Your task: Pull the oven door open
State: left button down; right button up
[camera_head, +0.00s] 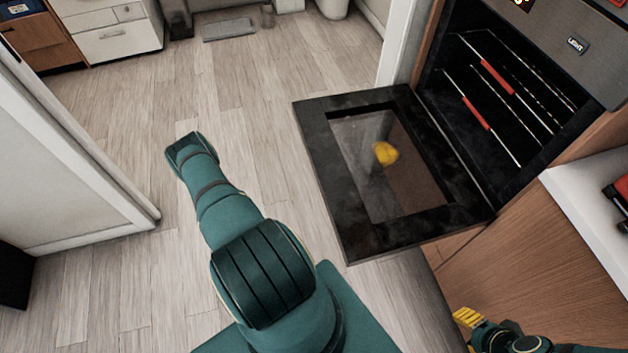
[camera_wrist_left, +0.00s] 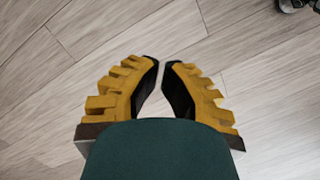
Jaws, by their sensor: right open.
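The oven door (camera_head: 345,213) is swung down from the oven (camera_head: 500,90), its dark frame and glass window facing up in the head view. The oven's inside is exposed. My right gripper (camera_head: 467,319), with yellow fingers, is open at the lower right, below and apart from the door's near corner. My left arm reaches across the floor left of the door, not touching it. In the left wrist view my left gripper (camera_wrist_left: 161,75) has a narrow gap between its fingertips, empty above the floor; in the head view its fingers cannot be made out.
Racks with red strips (camera_head: 480,115) sit inside the oven. A yellow shape (camera_head: 385,153) shows in the door's window; I cannot tell what it is. A white countertop (camera_head: 590,200) stands at the right. A white wall edge (camera_head: 80,160) is at the left. Wooden floor between is clear.

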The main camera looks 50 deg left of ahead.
pick_arm(q)
jog(key=w+d+r+n+t+h, duration=0.45)
jog(key=w+d+t+h, duration=0.2)
jog(key=d, duration=0.25)
jog(key=w+a+r+n+t+y, duration=0.1)
jog(key=w+a+r+t, duration=0.25)
jog(key=r+t, duration=0.3)
jog(key=w+a+r+n+t+y, duration=0.1)
jog(key=w+a+r+n+t, duration=0.1)
jog(key=w+r+t, duration=0.4)
jog(key=w+d+r+p, duration=0.2)
jog(key=w+d+r, duration=0.1)
jog(key=w+r, duration=0.3)
jog(key=shift+w+r+g, duration=0.4)
jog(key=shift+r, duration=0.2)
jog(key=shift+h, duration=0.25)
